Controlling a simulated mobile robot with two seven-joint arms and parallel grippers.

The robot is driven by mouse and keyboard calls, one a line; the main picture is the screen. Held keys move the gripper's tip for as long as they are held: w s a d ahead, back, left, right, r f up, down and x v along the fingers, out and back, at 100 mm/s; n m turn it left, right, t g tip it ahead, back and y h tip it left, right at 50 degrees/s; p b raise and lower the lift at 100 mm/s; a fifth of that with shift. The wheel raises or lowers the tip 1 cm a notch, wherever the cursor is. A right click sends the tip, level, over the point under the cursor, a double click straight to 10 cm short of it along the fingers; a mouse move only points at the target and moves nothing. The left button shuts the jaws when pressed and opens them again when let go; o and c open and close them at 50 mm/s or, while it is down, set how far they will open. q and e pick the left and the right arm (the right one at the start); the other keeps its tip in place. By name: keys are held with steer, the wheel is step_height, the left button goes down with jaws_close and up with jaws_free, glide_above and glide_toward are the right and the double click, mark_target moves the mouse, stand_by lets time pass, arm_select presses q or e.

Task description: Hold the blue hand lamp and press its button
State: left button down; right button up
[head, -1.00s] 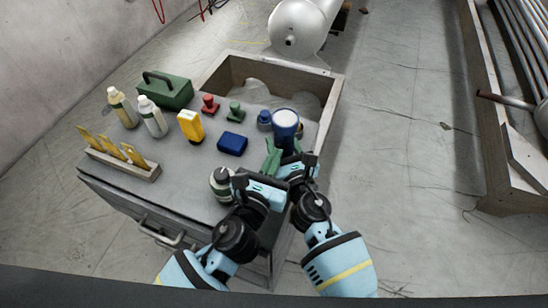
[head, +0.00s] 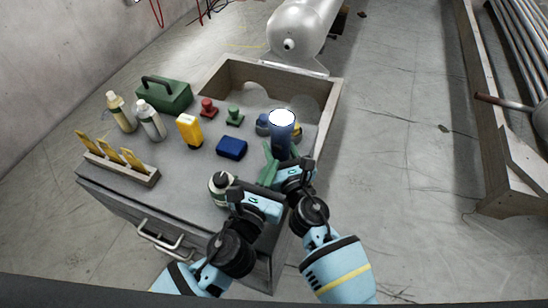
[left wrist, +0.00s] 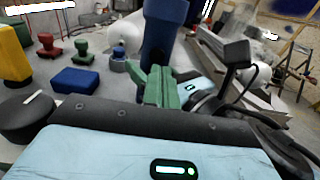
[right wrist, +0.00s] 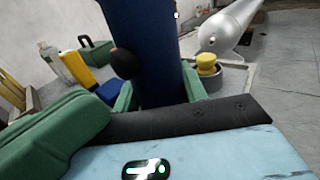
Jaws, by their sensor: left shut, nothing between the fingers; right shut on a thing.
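The blue hand lamp (head: 281,137) stands upright in my right gripper (head: 285,156), its top glowing bright white. In the right wrist view, the green fingers of my right gripper (right wrist: 155,98) are shut around the lamp's blue body (right wrist: 150,45). A dark round button (right wrist: 122,63) sits on the lamp's side. My left gripper (head: 267,173) is shut and empty, just left of and below the lamp in the head view. Its green fingers (left wrist: 160,84) show together in the left wrist view. In the right wrist view, the green fingers at left (right wrist: 55,138) are apart from the button.

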arm_select(q)
steer(key=shift+r+v, duration=0.2)
steer(key=shift+v, duration=0.9)
steer(key=shift+r+v, duration=0.15)
steer(key=shift+v, duration=1)
arm_select(e)
steer(key=shift+d, duration=0.25)
steer(key=shift+c, duration=0.2)
arm_select(q)
steer(key=shift+d, duration=0.1)
arm_select(e)
steer(key=shift+w, duration=0.1)
steer(key=o, duration=1.2)
steer(key=v, duration=1.2)
